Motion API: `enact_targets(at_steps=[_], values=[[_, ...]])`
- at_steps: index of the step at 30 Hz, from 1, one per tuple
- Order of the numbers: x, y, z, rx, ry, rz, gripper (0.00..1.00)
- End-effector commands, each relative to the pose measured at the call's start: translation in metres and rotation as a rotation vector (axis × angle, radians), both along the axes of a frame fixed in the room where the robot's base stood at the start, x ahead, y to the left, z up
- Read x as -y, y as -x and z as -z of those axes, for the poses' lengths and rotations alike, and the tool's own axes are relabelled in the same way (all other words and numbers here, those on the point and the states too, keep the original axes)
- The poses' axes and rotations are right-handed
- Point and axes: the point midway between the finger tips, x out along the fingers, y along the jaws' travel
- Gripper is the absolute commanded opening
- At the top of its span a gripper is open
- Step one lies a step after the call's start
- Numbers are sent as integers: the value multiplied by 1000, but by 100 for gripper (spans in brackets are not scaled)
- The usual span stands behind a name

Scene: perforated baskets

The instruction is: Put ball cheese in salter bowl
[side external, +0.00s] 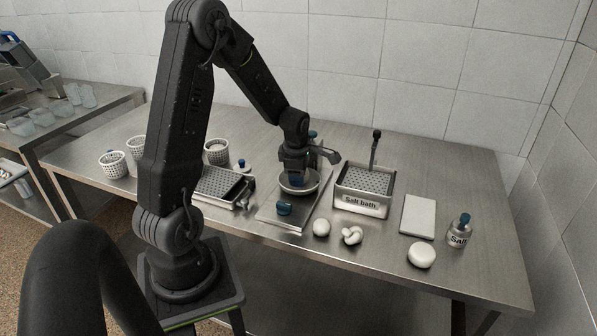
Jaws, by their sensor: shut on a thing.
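My gripper (297,176) points down over a shallow round metal bowl (312,188), which stands on a flat metal plate (268,212). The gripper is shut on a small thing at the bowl. The fingers and the bowl hide most of that thing, so I cannot tell what it is. A smooth white ball-like cheese (321,228) lies on the table in front of the plate, apart from the gripper. A knotted white cheese (352,236) lies just right of it. A flatter round white cheese (421,255) is further right.
A salt bath (360,208) stands right of the bowl, with an upright handle. A white board (418,216) and a salt bottle (459,232) are further right. A perforated tray (217,184) and white baskets (113,164) are left.

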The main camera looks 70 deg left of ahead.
Motion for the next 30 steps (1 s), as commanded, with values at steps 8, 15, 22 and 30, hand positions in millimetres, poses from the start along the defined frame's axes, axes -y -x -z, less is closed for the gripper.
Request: enact_targets(at_steps=[8,15,22,30], values=[[0,0,3,0,0,0,31],[0,0,6,0,0,1,31],[0,0,9,0,0,1,31],[0,0,10,0,0,0,69]])
